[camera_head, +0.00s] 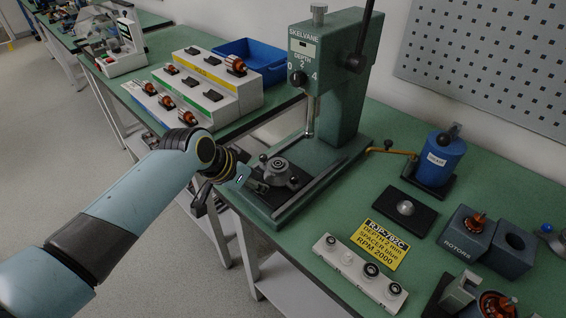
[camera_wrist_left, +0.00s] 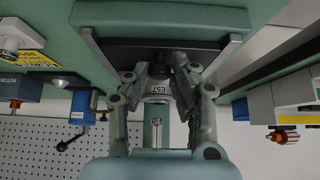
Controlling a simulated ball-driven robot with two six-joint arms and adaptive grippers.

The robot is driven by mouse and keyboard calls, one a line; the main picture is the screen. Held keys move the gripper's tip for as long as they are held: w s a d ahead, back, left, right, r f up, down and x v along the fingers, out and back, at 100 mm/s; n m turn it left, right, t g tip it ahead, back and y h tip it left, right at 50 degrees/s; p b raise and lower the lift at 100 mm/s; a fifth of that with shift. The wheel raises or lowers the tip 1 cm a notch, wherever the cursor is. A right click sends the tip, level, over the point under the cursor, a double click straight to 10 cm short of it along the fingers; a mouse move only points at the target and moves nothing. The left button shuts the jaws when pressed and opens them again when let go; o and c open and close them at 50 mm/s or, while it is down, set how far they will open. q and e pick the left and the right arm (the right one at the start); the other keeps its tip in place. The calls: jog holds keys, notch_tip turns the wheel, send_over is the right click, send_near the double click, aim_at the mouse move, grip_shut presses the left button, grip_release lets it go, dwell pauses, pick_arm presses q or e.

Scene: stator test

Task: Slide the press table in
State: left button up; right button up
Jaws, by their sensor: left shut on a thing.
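The green press (camera_head: 340,80) stands on the bench, its column upright and its spindle pointing down. The press table (camera_head: 298,184) is a dark plate with a round grey fixture (camera_head: 280,168) on it, sitting between rails at the front of the press base. In the left wrist view the fingers (camera_wrist_left: 160,82) are close to the dark plate (camera_wrist_left: 160,52). My right gripper is not in view.
The yellow card (camera_head: 379,244) reads depth 2 mm, blue spacer. A white spacer block (camera_head: 360,272), dark pad (camera_head: 405,212), blue canister (camera_head: 440,160) and rotor block (camera_head: 470,235) stand right of the press. A stepped white rack (camera_head: 245,95) and blue bin (camera_head: 250,58) are behind left.

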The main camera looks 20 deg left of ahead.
aim_at(271, 169)
pick_arm(q)
jog(key=shift+w+d+b, duration=0.3)
jog(key=shift+w+d, duration=0.05)
jog(key=shift+w, duration=0.5)
jog(key=shift+w+d+b, duration=0.3)
jog(key=shift+w, duration=0.5)
jog(key=shift+w+d+b, duration=0.3)
jog(key=shift+w+d, duration=0.05)
jog(key=shift+w, duration=0.5)
jog(key=shift+w+d+b, duration=0.4)
jog(key=shift+w+b, duration=0.05)
jog(key=shift+w, duration=0.45)
jog(key=shift+w+d+b, duration=0.35)
jog(key=shift+w+b, duration=0.1)
jog(key=shift+w, duration=0.45)
jog(key=shift+w+d+b, duration=0.4)
jog(key=shift+w+b, duration=0.05)
jog(key=shift+w, duration=0.45)
jog(key=o, duration=0.5)
jog(key=shift+o, duration=0.2)
jog(key=p+v, duration=0.6)
jog(key=p, duration=0.2)
jog(key=shift+s+r, duration=0.1)
